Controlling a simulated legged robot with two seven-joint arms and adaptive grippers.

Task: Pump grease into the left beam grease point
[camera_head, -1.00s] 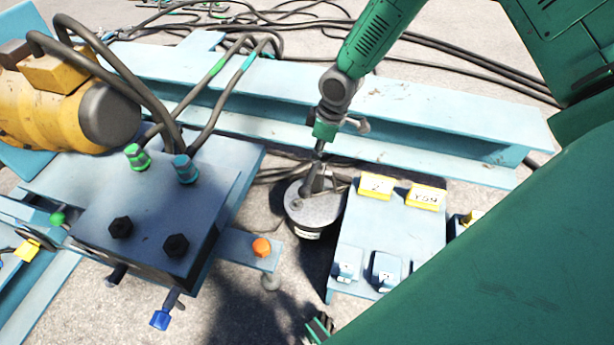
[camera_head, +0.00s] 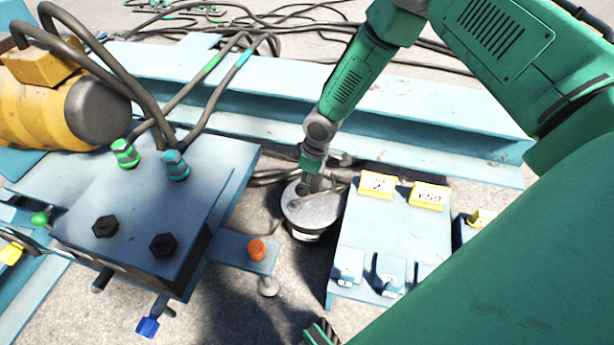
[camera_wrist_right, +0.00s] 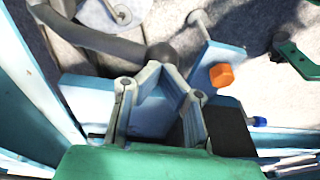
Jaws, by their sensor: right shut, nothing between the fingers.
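A round canister (camera_head: 318,222) with a grey lid stands on the ground between the blue structures. My right gripper (camera_head: 305,187) is above its lid in the head view, by a grey lever. In the right wrist view its fingers (camera_wrist_right: 158,72) come together with nothing between them. A grey lever (camera_wrist_right: 90,38) with a dark round knob (camera_wrist_right: 161,54) lies just beyond the fingertips; I cannot tell whether they touch. An orange cap (camera_head: 257,250) sits on a blue plate left of the canister, and also shows in the wrist view (camera_wrist_right: 221,76). I cannot tell which fitting is the left beam grease point.
A blue beam (camera_head: 400,100) runs behind the canister. A blue block with black bolts (camera_head: 163,245), hoses and a yellow motor (camera_head: 50,108) stand left. A blue box with yellow labels (camera_head: 378,185) stands right. Cables (camera_head: 300,18) lie behind the beam.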

